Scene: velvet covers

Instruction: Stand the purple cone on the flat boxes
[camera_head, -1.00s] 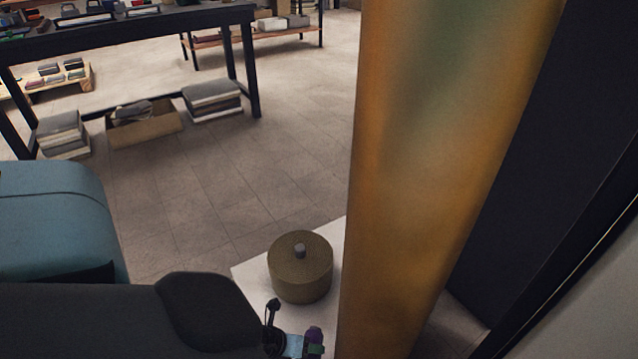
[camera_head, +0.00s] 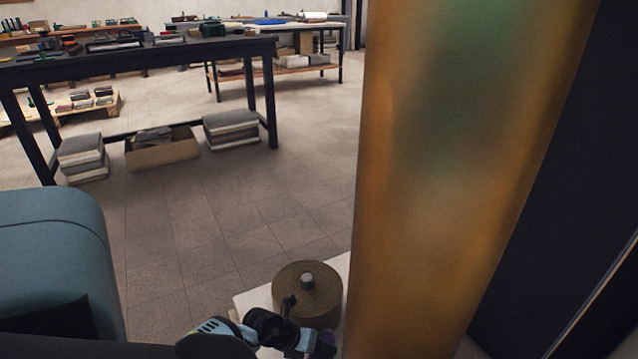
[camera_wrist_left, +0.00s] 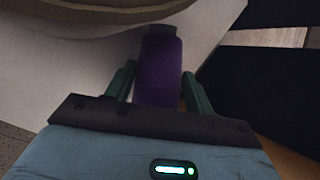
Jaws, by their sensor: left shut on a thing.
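A dark purple cone (camera_wrist_left: 160,70) stands between the two green fingers of my left gripper (camera_wrist_left: 158,84) in the left wrist view, with its narrower, flat-looking end pointing away. My left gripper is shut on it. In the head view my left gripper (camera_head: 308,344) is at the bottom edge, and only a small dark purple patch of the cone (camera_head: 325,345) shows. It is in front of a white surface (camera_head: 250,300). I cannot clearly pick out the flat boxes. My right gripper is not in view.
A round olive lidded container (camera_head: 318,300) with a grey knob stands on the white surface, close behind my left gripper. A tall orange-brown panel (camera_head: 430,180) blocks the right side. A dark table (camera_head: 130,55) with stacks (camera_head: 232,130) beneath stands farther back across open floor.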

